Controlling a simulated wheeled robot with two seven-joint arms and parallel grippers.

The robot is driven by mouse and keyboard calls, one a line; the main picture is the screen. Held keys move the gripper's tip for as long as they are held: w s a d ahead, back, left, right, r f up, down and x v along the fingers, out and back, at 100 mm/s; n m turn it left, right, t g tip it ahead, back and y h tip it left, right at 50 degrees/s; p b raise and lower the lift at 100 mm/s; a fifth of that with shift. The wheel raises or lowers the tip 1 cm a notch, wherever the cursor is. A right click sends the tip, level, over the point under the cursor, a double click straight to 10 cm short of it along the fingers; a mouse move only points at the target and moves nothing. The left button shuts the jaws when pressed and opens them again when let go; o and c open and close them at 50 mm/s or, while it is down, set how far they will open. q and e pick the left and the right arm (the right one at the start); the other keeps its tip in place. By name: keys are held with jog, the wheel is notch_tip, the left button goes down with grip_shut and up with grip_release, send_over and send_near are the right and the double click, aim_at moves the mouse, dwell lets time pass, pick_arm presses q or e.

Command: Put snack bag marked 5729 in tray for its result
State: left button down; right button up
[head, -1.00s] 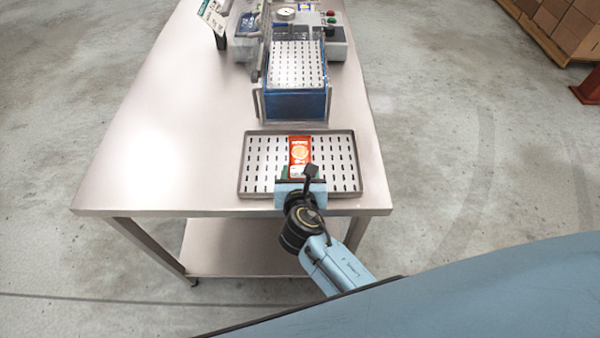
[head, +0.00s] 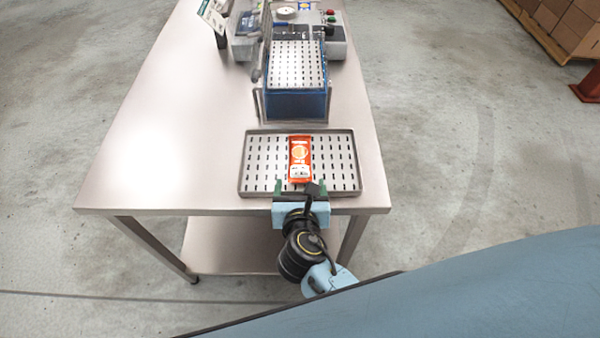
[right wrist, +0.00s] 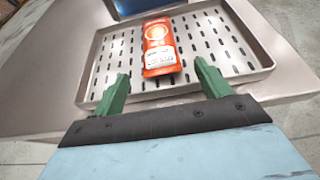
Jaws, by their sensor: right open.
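An orange-red snack bag (head: 300,158) with a white label lies flat in a slotted metal tray (head: 262,186) near the table's front edge. In the right wrist view the bag (right wrist: 157,45) lies on the tray (right wrist: 245,65); its label print is too small to read surely. My right gripper (head: 299,188) is at the tray's near rim, just short of the bag. Its green fingers (right wrist: 160,88) are spread apart with nothing between them, one to each side of the bag's near end. My left gripper is not in view.
A blue-walled chamber (head: 296,104) with a slotted floor stands behind the tray, joined to a grey machine (head: 335,48) with buttons and a dial. A sign (head: 214,18) stands at the table's back left. The left tabletop (head: 165,145) is clear.

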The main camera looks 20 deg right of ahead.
jog(key=v, duration=0.5)
jog(key=shift+s+a+r, duration=0.1)
jog(key=shift+s, duration=0.2)
jog(key=s+d+f+m+g+y, duration=0.2)
jog(key=s+f+m+g, duration=0.3)
jog(key=f, duration=0.9)
jog(key=s+d+f+m+g+y, duration=0.15)
jog(key=s+f+m, duration=0.55)
jog(key=f, duration=0.7)
jog(key=s+d+f+m+g, duration=0.2)
jog(key=s+d+f+m, duration=0.3)
jog(key=s+m, duration=0.4)
jog(key=s+d+f+m+g, duration=0.3)
jog(key=s+d+f+m, duration=0.3)
jog(key=s+m, duration=0.3)
jog(key=shift+s+d+f, duration=0.15)
jog(key=shift+s+f, duration=0.15)
jog(key=shift+s, duration=0.75)
jog(key=shift+c, duration=0.2)
